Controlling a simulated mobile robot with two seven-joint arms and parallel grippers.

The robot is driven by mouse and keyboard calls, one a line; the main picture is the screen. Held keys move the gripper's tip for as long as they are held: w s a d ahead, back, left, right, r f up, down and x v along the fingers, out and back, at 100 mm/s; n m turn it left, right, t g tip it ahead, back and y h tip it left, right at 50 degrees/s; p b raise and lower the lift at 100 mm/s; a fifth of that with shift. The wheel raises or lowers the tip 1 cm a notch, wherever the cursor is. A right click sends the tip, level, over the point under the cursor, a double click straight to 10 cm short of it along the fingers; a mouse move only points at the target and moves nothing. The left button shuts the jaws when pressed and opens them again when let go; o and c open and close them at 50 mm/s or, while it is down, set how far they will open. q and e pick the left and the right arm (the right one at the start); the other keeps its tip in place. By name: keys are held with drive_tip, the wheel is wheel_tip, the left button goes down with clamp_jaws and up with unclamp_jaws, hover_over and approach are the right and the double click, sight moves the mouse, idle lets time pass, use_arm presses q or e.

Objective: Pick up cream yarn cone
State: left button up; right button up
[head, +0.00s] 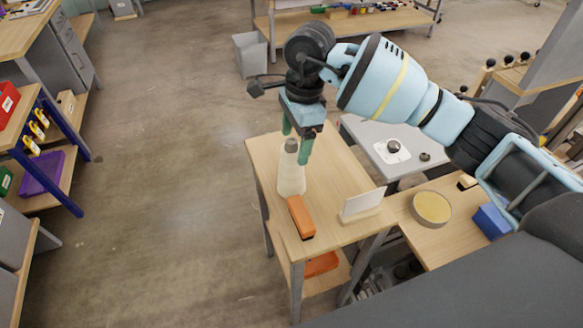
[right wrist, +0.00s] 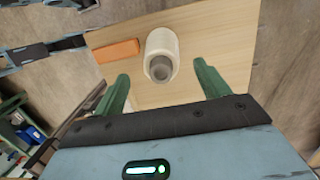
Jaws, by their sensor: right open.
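The cream yarn cone (head: 291,178) stands upright on the small wooden table (head: 340,172), its grey tip pointing up. In the right wrist view the cone (right wrist: 162,45) shows from above, ahead of and between the green fingers. My right gripper (head: 296,150) is open and empty, with its fingers pointing down around the level of the cone's tip. The right wrist view also shows the fingers (right wrist: 164,85) spread apart, with a gap between them and the cone. My left gripper is not in view.
An orange block (head: 301,217) lies just in front of the cone. A white card in a wooden stand (head: 361,205) is to the right. A round yellow-topped tin (head: 431,208) and a blue box (head: 491,221) sit on the adjoining surface. Floor left of the table is clear.

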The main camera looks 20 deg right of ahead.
sight(292, 154)
drive_tip(key=f, duration=0.5)
drive_tip(key=shift+w+a, duration=0.1)
drive_tip(key=shift+a, duration=0.3)
drive_tip(key=shift+r, duration=0.1)
drive_tip(key=c, duration=1.2)
